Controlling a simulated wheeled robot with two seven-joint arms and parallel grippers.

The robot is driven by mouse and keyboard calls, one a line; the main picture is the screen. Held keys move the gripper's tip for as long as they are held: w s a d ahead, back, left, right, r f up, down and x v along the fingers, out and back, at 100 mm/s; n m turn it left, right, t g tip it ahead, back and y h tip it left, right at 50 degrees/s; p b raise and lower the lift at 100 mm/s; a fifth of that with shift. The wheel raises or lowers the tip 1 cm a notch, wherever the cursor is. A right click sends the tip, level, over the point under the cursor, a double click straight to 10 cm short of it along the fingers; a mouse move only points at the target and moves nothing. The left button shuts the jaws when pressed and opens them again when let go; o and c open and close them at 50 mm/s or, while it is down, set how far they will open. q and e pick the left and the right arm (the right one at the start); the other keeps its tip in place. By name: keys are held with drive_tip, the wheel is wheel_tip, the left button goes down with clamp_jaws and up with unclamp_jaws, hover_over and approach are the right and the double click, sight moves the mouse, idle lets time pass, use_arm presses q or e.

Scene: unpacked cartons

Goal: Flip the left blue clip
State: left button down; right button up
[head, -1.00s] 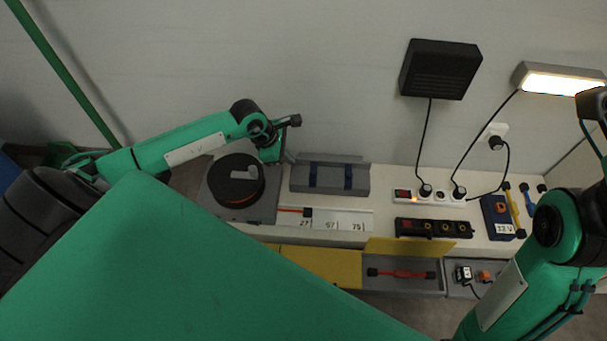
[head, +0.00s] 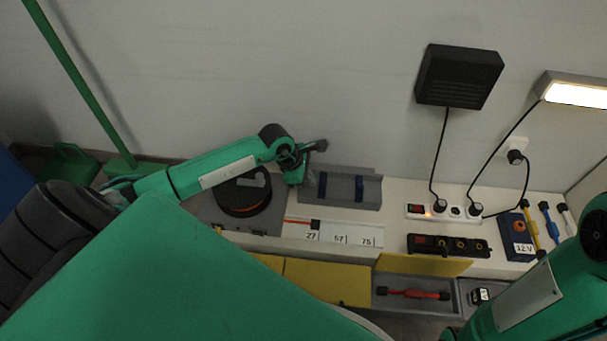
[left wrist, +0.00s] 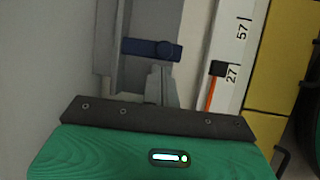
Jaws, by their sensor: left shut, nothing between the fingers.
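The left blue clip (head: 323,185) is a dark blue strap-like piece across the grey tray (head: 340,201), near its left end. In the left wrist view, the clip (left wrist: 145,47) lies across the channel, with a round knob at one end. A second blue clip (head: 359,188) sits farther right on the tray. My left gripper (head: 311,181) is just left of the left clip. In the left wrist view, its fingers (left wrist: 160,84) are together and empty, a little short of the knob; I cannot tell whether they touch it. My right arm shows at the lower right, but its gripper is out of view.
A black-and-orange reel (head: 245,206) stands left of the tray. A white ruled strip (head: 350,232) marked 27, 57 and 75 runs in front. A power strip (head: 415,209), a black socket block (head: 425,242) and a blue 12 V box (head: 517,236) stand farther right. The wall is behind.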

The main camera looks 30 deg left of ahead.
use_arm(q)
drive_tip(key=shift+x, duration=0.9)
drive_tip(key=shift+r, duration=0.1)
drive_tip(key=shift+w+a+r, duration=0.1)
drive_tip(key=shift+r, duration=0.1)
drive_tip(key=shift+g, duration=0.3)
drive_tip(key=shift+p, duration=0.4)
